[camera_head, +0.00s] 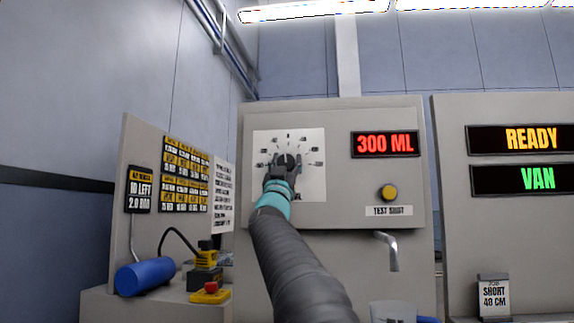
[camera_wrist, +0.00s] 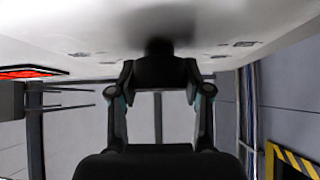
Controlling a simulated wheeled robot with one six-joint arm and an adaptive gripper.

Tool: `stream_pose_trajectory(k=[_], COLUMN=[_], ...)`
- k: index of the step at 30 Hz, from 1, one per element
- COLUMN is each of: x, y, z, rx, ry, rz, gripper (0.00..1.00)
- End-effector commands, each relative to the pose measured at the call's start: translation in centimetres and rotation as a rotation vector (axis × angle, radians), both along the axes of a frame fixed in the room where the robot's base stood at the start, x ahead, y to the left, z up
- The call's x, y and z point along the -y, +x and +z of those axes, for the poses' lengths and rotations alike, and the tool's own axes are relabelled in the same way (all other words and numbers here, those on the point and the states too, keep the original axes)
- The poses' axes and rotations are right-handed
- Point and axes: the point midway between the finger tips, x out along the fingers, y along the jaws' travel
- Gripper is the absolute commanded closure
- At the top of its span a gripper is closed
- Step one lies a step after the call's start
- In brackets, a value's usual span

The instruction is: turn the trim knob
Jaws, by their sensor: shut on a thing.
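The trim knob (camera_head: 287,160) is dark and round, at the centre of a white dial plate (camera_head: 312,185) on the grey panel. Small marks and labels arc around it. My gripper (camera_head: 283,168) is in front of the knob and covers its lower part. In the wrist view the two fingers of my gripper (camera_wrist: 160,75) close on the dark knob (camera_wrist: 158,48) against the pale panel face. The knob's pointer cannot be made out.
A red display (camera_head: 385,144) reads 300 ML. Below it are a yellow button (camera_head: 389,192) labelled TEST SHOT and a metal spout (camera_head: 388,250). A blue cylinder (camera_head: 145,277) lies at lower left.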

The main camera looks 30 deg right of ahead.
Motion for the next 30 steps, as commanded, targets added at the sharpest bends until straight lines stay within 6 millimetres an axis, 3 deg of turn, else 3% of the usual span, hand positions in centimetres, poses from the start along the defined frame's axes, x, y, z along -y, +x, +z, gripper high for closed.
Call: stream_pose_trajectory(k=[15, 30], x=[0.04, 0.0], y=[-0.04, 0.03], z=[-0.15, -0.04], rx=[-0.157, -0.239], ry=[-0.232, -0.353], rz=[-0.003, -0.002], gripper=[0.86, 0.86])
